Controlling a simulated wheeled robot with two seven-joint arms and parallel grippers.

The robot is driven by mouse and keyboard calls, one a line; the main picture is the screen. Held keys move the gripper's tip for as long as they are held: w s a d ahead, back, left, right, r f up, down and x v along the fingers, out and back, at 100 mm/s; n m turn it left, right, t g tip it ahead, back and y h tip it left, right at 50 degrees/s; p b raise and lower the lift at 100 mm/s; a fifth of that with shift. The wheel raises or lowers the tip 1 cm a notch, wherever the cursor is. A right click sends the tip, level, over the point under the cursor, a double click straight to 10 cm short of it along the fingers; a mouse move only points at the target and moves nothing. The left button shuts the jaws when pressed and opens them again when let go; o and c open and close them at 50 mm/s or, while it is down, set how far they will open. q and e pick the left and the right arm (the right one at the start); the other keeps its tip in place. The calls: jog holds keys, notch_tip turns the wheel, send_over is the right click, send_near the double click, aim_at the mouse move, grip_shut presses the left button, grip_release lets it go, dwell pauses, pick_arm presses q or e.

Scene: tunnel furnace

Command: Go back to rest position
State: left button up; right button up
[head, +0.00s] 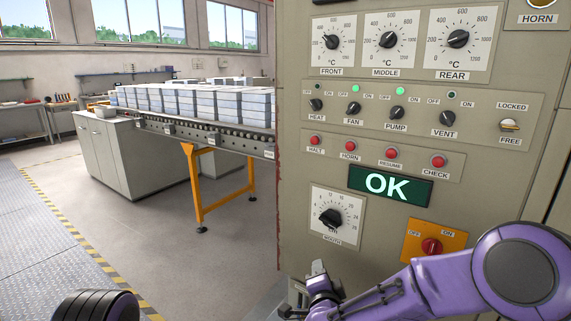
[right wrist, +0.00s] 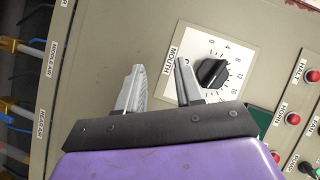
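My right gripper (head: 316,272) is at the lower middle of the head view, in front of the lower part of the beige control panel (head: 300,160). In the right wrist view its two fingers (right wrist: 160,82) are apart with nothing between them. The black mouth dial (right wrist: 212,72) on its white plate is just beyond the right finger; I cannot tell the exact gap. The same dial (head: 331,217) shows above the gripper in the head view. My left gripper is not in view; a dark ribbed part at the lower left seems to be my left arm.
The panel carries temperature knobs, switches, red buttons, a green OK display (head: 390,185) and an orange off/on switch (head: 433,247) near my right arm. A roller conveyor (head: 205,133) with pale blocks (head: 200,103) and a grey cabinet (head: 105,155) stand left. Floor between is clear.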

jog(key=s+d+f+n+g, duration=0.2)
jog(key=s+d+f, duration=0.15)
jog(key=f, duration=0.35)
jog(key=s+d+f+n+g, duration=0.1)
jog(key=s+d+f+n, duration=0.1)
jog(key=s+f, duration=0.35)
jog(key=s+d+f+n+g, duration=0.1)
jog(key=s+d+f+g, duration=0.2)
jog(key=s, duration=0.7)
jog(key=s+d+f+n+g+h+p, duration=0.1)
jog(key=s+d+f+g, duration=0.2)
jog(key=s+d+f, duration=0.4)
jog(key=s+d+f+n+g+h, duration=0.1)
jog(key=s+d+f+g, duration=0.2)
jog(key=s, duration=1.2)
jog(key=d+f, duration=0.1)
jog(key=d, duration=0.1)
jog(key=shift+d+f, duration=0.35)
jog(key=shift+f, duration=0.05)
